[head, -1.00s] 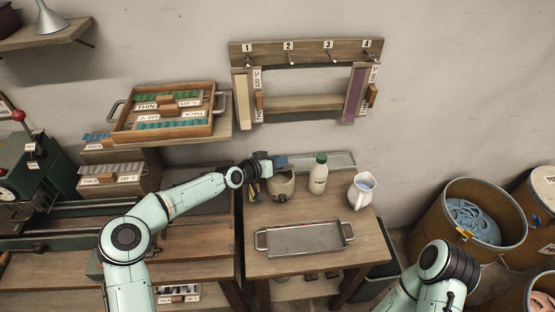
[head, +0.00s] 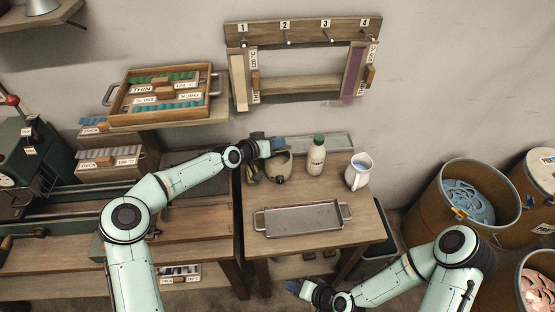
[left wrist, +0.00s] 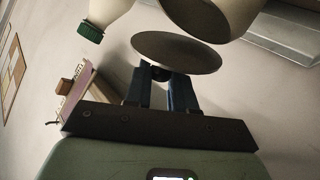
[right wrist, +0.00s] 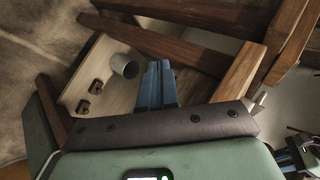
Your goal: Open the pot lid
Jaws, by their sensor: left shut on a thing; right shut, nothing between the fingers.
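The pot (head: 283,172) is a small pale pot with a dark spot on its front, standing at the back left of the small table. It also shows at the top of the left wrist view (left wrist: 215,15). My left gripper (head: 277,146) is just above the pot and shut on the knob of the lid (left wrist: 177,52), a round grey disc.
A white bottle with a green cap (head: 316,157) stands right of the pot, then a white jug (head: 358,170). A metal tray (head: 258,221) lies in front. Barrels (head: 428,200) stand at the right. A shelf with a pale cup (right wrist: 124,66) is near my right gripper.

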